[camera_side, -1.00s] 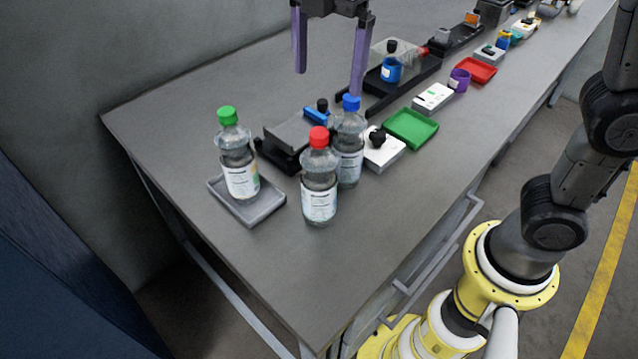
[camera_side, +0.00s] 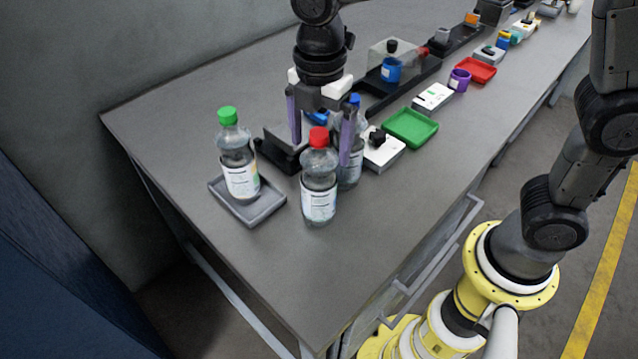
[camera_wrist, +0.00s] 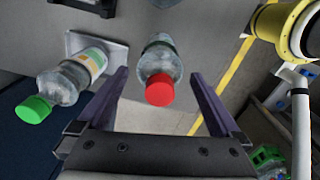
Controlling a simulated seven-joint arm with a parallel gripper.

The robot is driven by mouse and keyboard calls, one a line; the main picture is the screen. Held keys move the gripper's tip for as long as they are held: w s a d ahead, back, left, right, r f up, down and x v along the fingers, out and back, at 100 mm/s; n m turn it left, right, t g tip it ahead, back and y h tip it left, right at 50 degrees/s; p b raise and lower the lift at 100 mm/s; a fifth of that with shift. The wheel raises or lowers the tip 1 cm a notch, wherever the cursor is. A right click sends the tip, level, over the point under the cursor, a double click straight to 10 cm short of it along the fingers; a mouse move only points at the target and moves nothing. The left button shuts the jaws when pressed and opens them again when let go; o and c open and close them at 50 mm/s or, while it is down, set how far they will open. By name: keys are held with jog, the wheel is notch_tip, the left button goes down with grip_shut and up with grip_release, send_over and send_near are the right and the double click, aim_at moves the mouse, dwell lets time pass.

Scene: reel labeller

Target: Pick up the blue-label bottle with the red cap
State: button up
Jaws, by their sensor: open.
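The red-capped bottle (camera_side: 319,185) stands upright on the table in the side view, with a white and blue label. In the wrist view the red-capped bottle (camera_wrist: 160,70) lies ahead of and between the two fingers. My gripper (camera_side: 322,148) is open and empty, its purple fingers pointing down just behind the red cap. I cannot tell whether a finger touches the bottle. In the wrist view my gripper (camera_wrist: 160,85) shows both fingers spread, one on each side of the red cap. The blue-capped bottle (camera_side: 351,165) is partly hidden behind my right finger.
A green-capped bottle (camera_side: 238,165) stands on a grey tray (camera_side: 268,207) at left. A black device (camera_side: 280,150) sits behind. A white scale-like box (camera_side: 385,155), a green tray (camera_side: 411,128) and a red tray (camera_side: 477,70) lie right and farther back. The table front is clear.

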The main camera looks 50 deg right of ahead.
jog(key=shift+f, duration=1.4)
jog(key=shift+r, duration=0.15)
grip_shut()
